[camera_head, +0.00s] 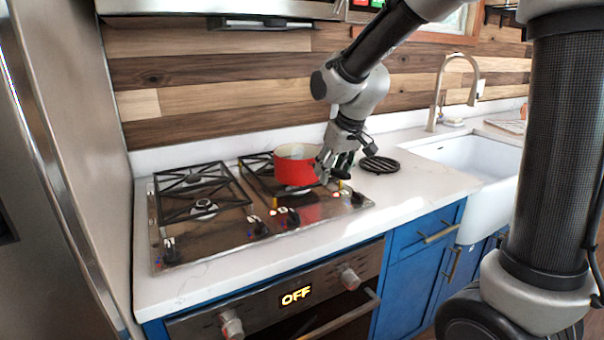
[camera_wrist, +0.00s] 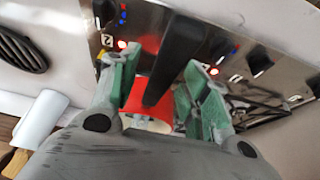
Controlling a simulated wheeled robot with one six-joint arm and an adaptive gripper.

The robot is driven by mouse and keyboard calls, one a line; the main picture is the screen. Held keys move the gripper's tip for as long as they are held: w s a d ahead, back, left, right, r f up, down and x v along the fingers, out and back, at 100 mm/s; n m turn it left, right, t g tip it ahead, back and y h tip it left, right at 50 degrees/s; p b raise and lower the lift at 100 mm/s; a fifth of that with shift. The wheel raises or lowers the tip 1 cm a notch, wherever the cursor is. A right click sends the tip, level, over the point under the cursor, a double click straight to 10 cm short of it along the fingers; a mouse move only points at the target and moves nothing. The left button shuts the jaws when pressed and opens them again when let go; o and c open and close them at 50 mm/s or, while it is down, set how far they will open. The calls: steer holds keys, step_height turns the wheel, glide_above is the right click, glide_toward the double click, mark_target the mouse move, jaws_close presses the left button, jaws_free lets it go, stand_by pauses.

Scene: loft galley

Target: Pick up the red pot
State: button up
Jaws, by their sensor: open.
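The red pot (camera_head: 290,172) sits on the right side of the gas cooktop (camera_head: 160,235). My gripper (camera_head: 332,174) is at the pot's right side, low over the cooktop, and hides part of the pot in the head view. In the wrist view, the pot's dark handle (camera_wrist: 178,50) runs between the two open green-padded fingers of the gripper, with visible space on both sides. Part of the red body of the pot (camera_wrist: 147,92) shows beyond and between the fingers. Whether a finger touches the pot cannot be told.
Black grates (camera_head: 190,187) cover the left burners. Control knobs (camera_head: 292,217) line the cooktop's front. A round black trivet (camera_head: 380,164) lies on the counter to the right, before the white sink (camera_head: 490,185) and its faucet (camera_head: 440,90). A steel fridge (camera_head: 70,130) stands at left.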

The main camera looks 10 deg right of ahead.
steer(key=shift+f, duration=0.2)
steer(key=shift+a, duration=0.1)
jaws_close()
steer(key=shift+w, duration=0.1)
steer(key=shift+r, duration=0.2)
